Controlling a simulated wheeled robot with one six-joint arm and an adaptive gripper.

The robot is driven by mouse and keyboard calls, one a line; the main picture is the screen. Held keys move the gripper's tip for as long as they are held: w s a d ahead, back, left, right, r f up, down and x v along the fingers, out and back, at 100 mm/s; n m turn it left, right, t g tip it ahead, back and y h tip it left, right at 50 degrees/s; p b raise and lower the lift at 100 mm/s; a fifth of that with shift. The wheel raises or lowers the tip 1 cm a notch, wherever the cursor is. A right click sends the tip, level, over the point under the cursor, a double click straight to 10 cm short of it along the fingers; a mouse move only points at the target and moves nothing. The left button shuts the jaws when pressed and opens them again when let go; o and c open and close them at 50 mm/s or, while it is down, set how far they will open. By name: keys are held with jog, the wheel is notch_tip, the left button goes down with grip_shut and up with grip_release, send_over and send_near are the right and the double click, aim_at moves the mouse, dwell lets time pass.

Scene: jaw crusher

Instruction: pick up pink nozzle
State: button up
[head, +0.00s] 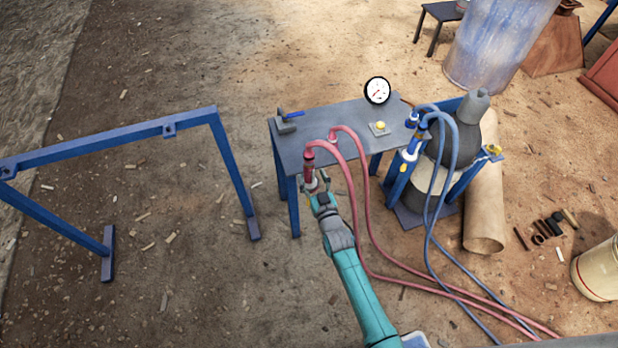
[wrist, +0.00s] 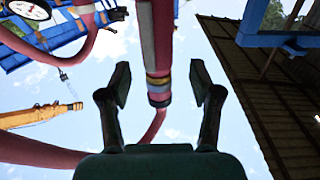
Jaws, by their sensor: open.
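The pink nozzle (head: 309,166) is a dark red-pink tube at the front edge of the grey table, with a pink hose running from it. My gripper (head: 318,184) is just below and beside it at the table edge. In the wrist view the nozzle (wrist: 156,45) runs down between my two open fingers (wrist: 161,80), with coloured bands near its lower end. A gap shows on each side, so the fingers do not appear to touch it. The exact depth between fingers and nozzle is hard to tell.
The grey table (head: 345,125) carries a pressure gauge (head: 377,90), a blue-handled valve (head: 288,121) and a yellow button (head: 380,127). A blue frame (head: 110,143) is at left; open ground lies between.

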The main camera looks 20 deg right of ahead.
aim_at(311, 172)
jog(key=shift+w+d+f, duration=0.1)
jog(key=shift+w+f, duration=0.05)
jog(key=shift+w, duration=1)
jog(key=shift+w+d+f, duration=0.1)
jog(key=shift+w, duration=1)
grip_shut()
